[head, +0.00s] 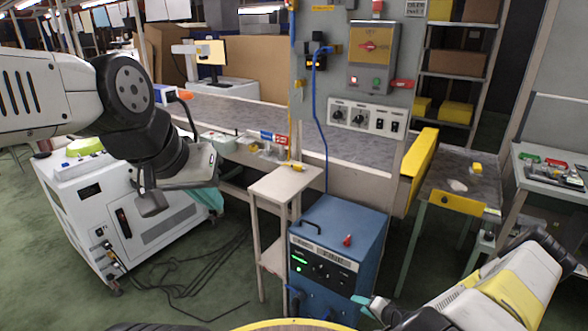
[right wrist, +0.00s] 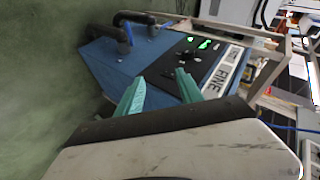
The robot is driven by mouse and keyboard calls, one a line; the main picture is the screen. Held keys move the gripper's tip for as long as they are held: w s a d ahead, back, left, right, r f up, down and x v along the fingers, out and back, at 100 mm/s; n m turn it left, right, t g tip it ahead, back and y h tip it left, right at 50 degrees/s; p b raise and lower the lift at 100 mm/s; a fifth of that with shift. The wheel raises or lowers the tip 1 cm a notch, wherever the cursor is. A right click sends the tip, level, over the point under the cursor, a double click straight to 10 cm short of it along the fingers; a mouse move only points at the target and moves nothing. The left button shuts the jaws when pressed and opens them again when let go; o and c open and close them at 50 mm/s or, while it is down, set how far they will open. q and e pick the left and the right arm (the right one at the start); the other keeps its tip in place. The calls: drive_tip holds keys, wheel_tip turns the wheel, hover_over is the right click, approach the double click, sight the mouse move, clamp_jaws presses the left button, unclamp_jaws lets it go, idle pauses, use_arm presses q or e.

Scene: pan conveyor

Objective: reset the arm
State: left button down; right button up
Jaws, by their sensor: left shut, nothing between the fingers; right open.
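My left gripper (head: 210,198) is in the left of the head view, in front of the white machine. Its teal fingertips are shut with nothing between them, partly hidden behind my dark wrist. My right gripper (head: 368,306) is low in the head view, beside the lower right of the blue cabinet (head: 340,232). In the right wrist view, the right gripper (right wrist: 158,90) has its two teal fingers apart and empty. They point toward the blue cabinet (right wrist: 140,58), whose panel with green lights lies beyond them. I cannot tell the exact gap to the cabinet.
A white wheeled machine (head: 108,225) stands at the left. The grey conveyor (head: 232,110) runs behind. A yellow-edged table (head: 455,204) is at the right. Black cables (head: 200,272) lie on the green floor.

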drive_tip(key=w+d+r+n+g+h, duration=0.2)
drive_tip(key=w+d+r, duration=0.1)
drive_tip(key=r, duration=0.6)
drive_tip(key=w+d+r+n+g+h, duration=0.15)
drive_tip(key=d+r, duration=0.25)
drive_tip(key=r, duration=0.5)
wheel_tip(320, 180, up, 17)
drive_tip(key=a+n+h, duration=0.2)
drive_tip(key=s+a+r, duration=0.3)
drive_tip(key=s+r, duration=0.1)
drive_tip(key=r, duration=0.4)
drive_tip(key=s+a+r, duration=0.2)
drive_tip(key=s+r, duration=0.2)
drive_tip(key=r, duration=0.3)
drive_tip(key=s+a+r+n+y, duration=0.1)
drive_tip(key=s+a+r, duration=0.3)
drive_tip(key=s, duration=0.4)
drive_tip(key=s+a+r+n+y, duration=0.1)
drive_tip(key=s+a+r, duration=0.3)
drive_tip(key=s, duration=0.4)
drive_tip(key=shift+s+a+r, duration=0.2)
drive_tip(key=shift+a+r, duration=0.15)
drive_tip(key=shift+a, duration=0.4)
drive_tip(key=shift+t, duration=0.25)
